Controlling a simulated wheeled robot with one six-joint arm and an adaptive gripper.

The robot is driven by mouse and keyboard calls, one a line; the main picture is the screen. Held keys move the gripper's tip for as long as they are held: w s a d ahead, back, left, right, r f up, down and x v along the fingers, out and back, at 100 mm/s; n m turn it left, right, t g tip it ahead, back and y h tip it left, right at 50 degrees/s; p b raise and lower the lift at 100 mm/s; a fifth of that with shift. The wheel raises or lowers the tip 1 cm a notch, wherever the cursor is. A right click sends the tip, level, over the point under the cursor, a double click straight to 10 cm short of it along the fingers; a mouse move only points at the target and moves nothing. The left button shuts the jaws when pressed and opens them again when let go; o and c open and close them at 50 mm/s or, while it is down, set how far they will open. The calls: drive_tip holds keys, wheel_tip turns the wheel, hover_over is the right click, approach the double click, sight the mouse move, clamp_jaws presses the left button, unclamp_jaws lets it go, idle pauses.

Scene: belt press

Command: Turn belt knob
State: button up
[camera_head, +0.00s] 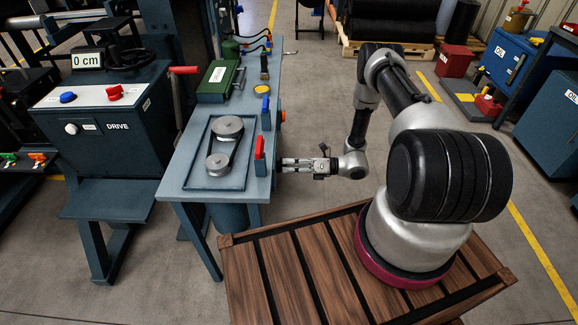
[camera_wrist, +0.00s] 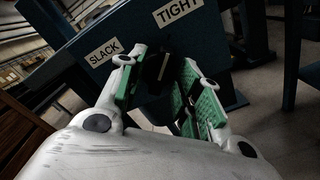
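The black belt knob (camera_wrist: 157,72) with a white line on it shows in the wrist view, on the side panel of the belt table. It sits between the SLACK label (camera_wrist: 103,53) and the TIGHT label (camera_wrist: 178,10). My gripper (camera_wrist: 160,75) is open, its green-padded fingers apart on either side of the knob; I cannot tell whether either pad touches it. In the head view my gripper (camera_head: 284,164) reaches the right side of the table, and the knob cannot be made out there. The belt (camera_head: 232,148) runs around two grey pulleys on the tabletop.
The blue-grey table (camera_head: 184,186) also carries a green box (camera_head: 219,80), a red switch (camera_head: 259,150) and a blue switch (camera_head: 265,115). An orange button (camera_head: 283,115) is on its right side. The DRIVE machine (camera_head: 110,125) stands left.

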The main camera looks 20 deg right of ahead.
drive_tip(key=shift+a, duration=0.15)
clamp_jaws()
drive_tip(key=shift+n, duration=0.3)
drive_tip(key=shift+s+a+n, duration=0.1)
drive_tip(key=shift+s+n, duration=0.05)
drive_tip(key=shift+n, duration=4.15)
drive_tip(key=shift+s+n, duration=0.15)
drive_tip(key=shift+n, duration=4.15)
